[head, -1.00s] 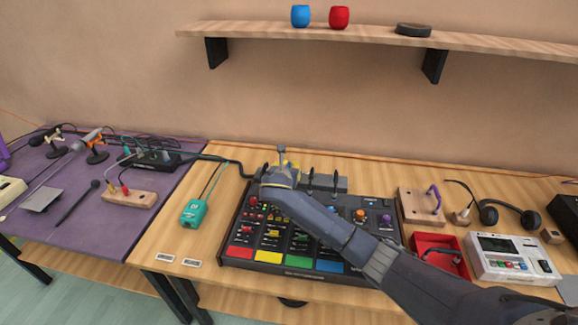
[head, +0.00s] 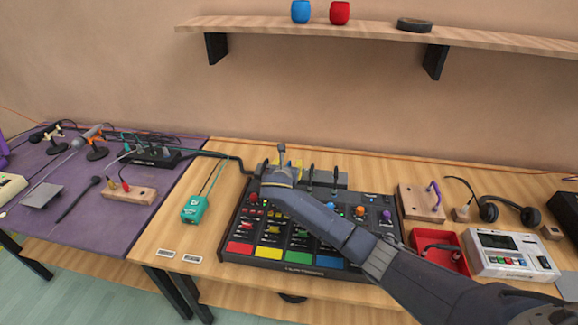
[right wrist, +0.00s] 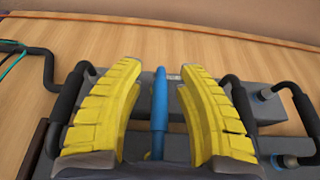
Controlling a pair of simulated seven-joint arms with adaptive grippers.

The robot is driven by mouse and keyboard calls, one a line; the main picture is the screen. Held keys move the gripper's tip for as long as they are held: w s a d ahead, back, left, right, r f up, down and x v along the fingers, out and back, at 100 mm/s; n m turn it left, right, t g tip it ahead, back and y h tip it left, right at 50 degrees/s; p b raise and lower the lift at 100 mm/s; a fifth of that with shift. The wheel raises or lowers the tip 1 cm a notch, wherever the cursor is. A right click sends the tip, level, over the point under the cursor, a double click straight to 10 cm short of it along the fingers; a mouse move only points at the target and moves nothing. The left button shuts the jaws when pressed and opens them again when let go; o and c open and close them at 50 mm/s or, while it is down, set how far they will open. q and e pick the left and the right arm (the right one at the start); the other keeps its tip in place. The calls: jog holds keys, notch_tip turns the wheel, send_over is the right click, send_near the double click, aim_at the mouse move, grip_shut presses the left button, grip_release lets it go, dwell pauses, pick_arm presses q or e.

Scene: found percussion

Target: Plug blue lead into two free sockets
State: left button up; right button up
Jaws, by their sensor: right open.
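My right gripper (head: 282,166) is over the back left of the black mixer-like panel, at the grey socket box (head: 325,180). In the right wrist view its two yellow fingers (right wrist: 160,105) are spread apart. The blue lead (right wrist: 160,112), seen as a straight blue piece, lies between them, with a gap on each side. The blue lead's ends and any free sockets cannot be made out. My left gripper is out of view.
The panel (head: 290,268) has coloured pads and knobs. A green box (head: 194,209) stands to its left. A red tray (head: 437,248), a wooden block with a purple handle (head: 421,203) and a cassette recorder (head: 507,252) stand to its right. Bare table shows behind the green box.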

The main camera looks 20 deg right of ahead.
jog(key=v, duration=1.2)
jog(key=shift+f, duration=0.1)
